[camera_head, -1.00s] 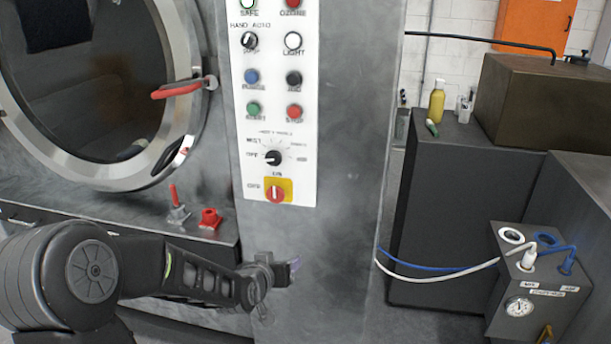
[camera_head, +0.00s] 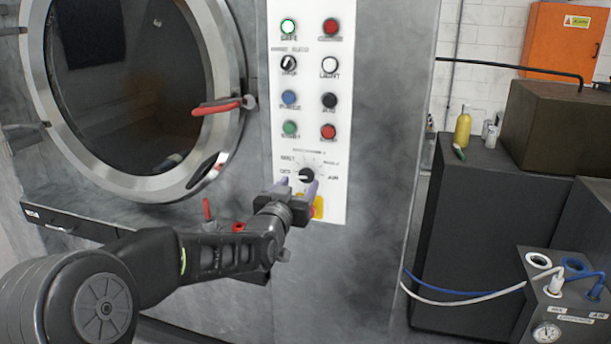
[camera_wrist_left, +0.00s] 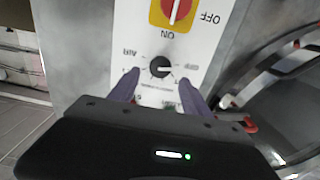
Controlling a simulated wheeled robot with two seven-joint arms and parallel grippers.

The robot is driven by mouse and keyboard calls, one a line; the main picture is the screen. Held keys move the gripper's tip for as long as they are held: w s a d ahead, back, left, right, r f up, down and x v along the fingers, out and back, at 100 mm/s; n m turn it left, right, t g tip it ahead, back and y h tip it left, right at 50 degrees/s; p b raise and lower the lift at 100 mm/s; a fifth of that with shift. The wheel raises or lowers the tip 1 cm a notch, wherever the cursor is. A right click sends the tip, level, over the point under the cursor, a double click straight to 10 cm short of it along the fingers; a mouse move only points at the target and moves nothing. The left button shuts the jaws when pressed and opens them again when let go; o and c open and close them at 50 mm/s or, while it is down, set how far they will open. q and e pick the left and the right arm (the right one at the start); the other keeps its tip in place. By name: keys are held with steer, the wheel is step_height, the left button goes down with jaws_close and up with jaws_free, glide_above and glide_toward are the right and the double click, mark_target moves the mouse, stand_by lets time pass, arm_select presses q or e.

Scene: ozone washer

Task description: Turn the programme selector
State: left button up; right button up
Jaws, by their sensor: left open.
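The programme selector (camera_head: 306,175) is a small black knob with a printed scale around it, low on the white control panel (camera_head: 309,100). My left gripper (camera_head: 297,186) is open just in front of the panel, its purple fingers pointing at the selector. In the left wrist view the selector (camera_wrist_left: 160,67) lies ahead of the gap between the two fingers of my left gripper (camera_wrist_left: 160,88). I cannot tell how far the fingertips are from the panel. The red and yellow main switch (camera_head: 318,206) is below the selector, partly hidden by my gripper. My right gripper is not in view.
Several buttons and lamps sit above the selector, including a red button (camera_head: 328,131). The round door (camera_head: 140,90) with its red handle (camera_head: 217,106) is to the left. A dark cabinet (camera_head: 470,240) and a gauge unit (camera_head: 560,310) stand to the right.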

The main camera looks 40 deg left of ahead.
mark_target(306, 175)
arm_select(q)
steer(key=p+x, duration=0.1)
steer(key=x, duration=0.4)
steer(key=shift+w+a+p, duration=0.15)
steer(key=shift+w+p, duration=0.15)
steer(key=shift+w, duration=0.05)
steer(key=shift+c, duration=0.3)
jaws_close()
